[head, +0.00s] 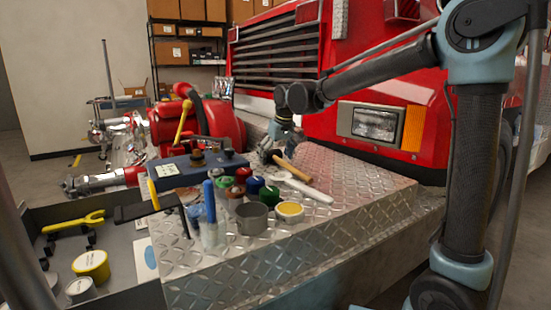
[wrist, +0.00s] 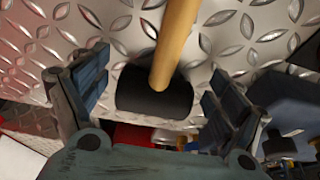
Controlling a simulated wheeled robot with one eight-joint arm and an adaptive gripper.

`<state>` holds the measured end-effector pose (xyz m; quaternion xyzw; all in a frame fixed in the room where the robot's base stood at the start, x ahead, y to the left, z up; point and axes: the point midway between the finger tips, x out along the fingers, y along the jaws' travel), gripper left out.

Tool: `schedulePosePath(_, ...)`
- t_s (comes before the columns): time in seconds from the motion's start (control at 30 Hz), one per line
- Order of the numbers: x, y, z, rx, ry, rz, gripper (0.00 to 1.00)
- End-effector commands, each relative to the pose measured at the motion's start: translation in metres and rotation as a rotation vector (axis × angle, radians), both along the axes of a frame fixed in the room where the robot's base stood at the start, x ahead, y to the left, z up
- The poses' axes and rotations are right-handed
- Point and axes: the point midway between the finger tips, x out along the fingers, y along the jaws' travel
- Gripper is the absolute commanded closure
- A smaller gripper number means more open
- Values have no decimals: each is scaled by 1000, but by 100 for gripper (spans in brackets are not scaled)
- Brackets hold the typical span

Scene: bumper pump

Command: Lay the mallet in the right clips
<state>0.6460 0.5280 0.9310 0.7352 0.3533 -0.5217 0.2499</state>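The mallet lies on the diamond-plate bumper top; its wooden handle (head: 293,169) points toward the front right. In the wrist view its black head (wrist: 150,91) lies between my fingers, with the handle (wrist: 177,38) running up out of the picture. My gripper (head: 272,148) is above the mallet's head end; in the wrist view my gripper (wrist: 155,100) is open, one finger on each side of the head with gaps. Black clips (head: 67,242) show in the grey tray at left, by a yellow wrench (head: 73,222). I cannot tell which clips are the right ones.
A white tool (head: 305,189) lies close beside the handle. Several capped jars, a grey cup (head: 251,218) and a yellow-topped tin (head: 290,211) stand in front. A blue box (head: 196,168) sits left. The red truck front (head: 350,80) rises behind. The bumper's right side is clear.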

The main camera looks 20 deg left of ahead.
Motion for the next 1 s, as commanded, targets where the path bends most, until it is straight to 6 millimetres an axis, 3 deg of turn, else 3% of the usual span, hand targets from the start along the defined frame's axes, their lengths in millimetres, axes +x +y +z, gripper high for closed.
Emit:
schedulePosePath(0.27, 0, 0, 0, 0, 0, 0, 10)
schedulePosePath(0.43, -2, -2, 11, 0, 0, 0, 10)
schedulePosePath(1.0, -23, -27, 101, 0, 0, 2, 10)
